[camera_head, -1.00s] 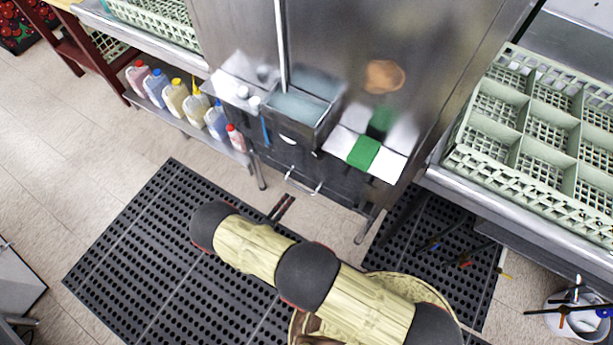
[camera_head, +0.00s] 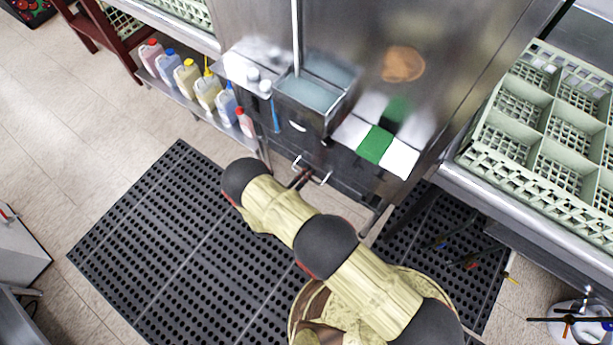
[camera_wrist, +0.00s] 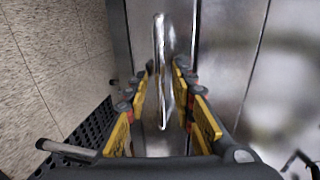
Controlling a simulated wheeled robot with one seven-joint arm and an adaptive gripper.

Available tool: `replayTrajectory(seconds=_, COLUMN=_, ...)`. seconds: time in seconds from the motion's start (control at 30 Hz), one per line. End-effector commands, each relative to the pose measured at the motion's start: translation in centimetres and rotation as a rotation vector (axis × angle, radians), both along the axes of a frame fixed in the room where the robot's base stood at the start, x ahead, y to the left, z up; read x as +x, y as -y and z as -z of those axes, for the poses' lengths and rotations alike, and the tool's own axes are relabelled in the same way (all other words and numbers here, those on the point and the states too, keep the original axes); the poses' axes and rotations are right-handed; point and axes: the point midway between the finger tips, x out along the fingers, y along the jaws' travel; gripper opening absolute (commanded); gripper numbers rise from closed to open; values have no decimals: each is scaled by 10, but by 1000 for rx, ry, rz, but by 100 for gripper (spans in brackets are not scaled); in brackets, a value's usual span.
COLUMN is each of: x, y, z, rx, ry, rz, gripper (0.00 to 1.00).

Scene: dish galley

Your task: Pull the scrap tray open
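The scrap tray's front (camera_wrist: 180,25) is a shiny metal panel with a slim bar handle (camera_wrist: 160,50) in the wrist view. In the head view the handle (camera_head: 312,171) shows low on the machine front. My gripper (camera_wrist: 164,75) is open, with its yellow-padded fingers on either side of the handle and gaps showing beside the bar. In the head view my gripper (camera_head: 301,179) is a small dark shape at the handle, partly hidden by my arm. The tray looks flush with the surrounding front; its inside is hidden.
Several bottles (camera_head: 207,92) stand on a left shelf. A dish rack (camera_head: 545,130) is at right. The black floor mat (camera_head: 160,240) is clear before the machine.

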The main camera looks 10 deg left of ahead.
Motion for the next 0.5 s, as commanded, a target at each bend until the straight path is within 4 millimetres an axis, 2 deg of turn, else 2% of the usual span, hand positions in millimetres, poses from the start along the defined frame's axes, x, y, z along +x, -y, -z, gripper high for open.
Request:
replayTrajectory(seconds=0.07, x=0, y=0, z=0, rx=0, ry=0, rz=0, gripper=25)
replayTrajectory(seconds=0.5, x=0, y=0, z=0, rx=0, ry=0, rz=0, gripper=0)
